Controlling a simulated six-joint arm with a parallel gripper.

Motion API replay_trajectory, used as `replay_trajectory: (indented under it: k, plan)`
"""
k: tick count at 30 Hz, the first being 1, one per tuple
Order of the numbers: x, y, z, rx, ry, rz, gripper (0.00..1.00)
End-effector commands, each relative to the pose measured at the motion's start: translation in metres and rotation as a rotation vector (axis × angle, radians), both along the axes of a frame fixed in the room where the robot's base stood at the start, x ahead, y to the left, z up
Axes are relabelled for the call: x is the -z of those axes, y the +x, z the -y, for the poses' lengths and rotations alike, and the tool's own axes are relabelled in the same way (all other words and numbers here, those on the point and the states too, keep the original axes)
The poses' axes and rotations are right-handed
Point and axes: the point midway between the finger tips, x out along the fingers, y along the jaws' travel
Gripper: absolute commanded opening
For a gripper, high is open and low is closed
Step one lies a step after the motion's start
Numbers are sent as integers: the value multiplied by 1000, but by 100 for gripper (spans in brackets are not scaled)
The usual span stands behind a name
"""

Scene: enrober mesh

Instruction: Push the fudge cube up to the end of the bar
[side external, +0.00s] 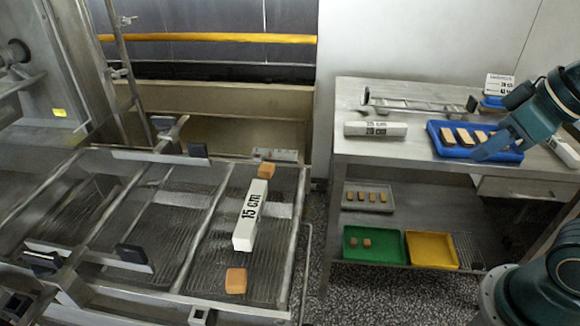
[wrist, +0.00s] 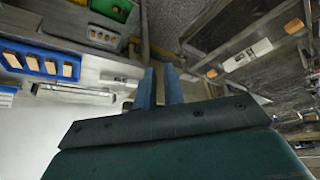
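A white bar marked "15 cm" (side external: 250,216) lies on the wire mesh. One orange-brown fudge cube (side external: 266,170) sits at its far end, with little or no gap visible. Another fudge cube (side external: 236,281) sits apart from its near end, with bare mesh between. The wrist view shows the bar (wrist: 248,55), the close cube (wrist: 212,73) and the separated cube (wrist: 293,25) at upper right. My gripper (side external: 480,155) is over the blue tray side of the bench, far right of the mesh. Its two blue fingers (wrist: 160,72) are parted with a narrow empty gap.
The steel bench (side external: 365,155) carries a blue tray (side external: 450,150) of fudge pieces and a white "20 cm" bar (side external: 376,129). Green (side external: 352,254) and yellow (side external: 432,252) trays stand on its lower shelf. Metal rails and a frame edge (side external: 293,240) border the mesh.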

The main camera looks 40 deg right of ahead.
Motion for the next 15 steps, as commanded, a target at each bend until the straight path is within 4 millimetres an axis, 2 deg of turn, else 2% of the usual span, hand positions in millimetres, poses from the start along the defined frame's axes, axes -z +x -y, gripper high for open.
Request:
replay_trajectory:
  k: [8, 15]
  plan:
    - [-14, 27, -27, -210, -27, -38, 0]
    - [-29, 64, -72, -530, -67, -77, 0]
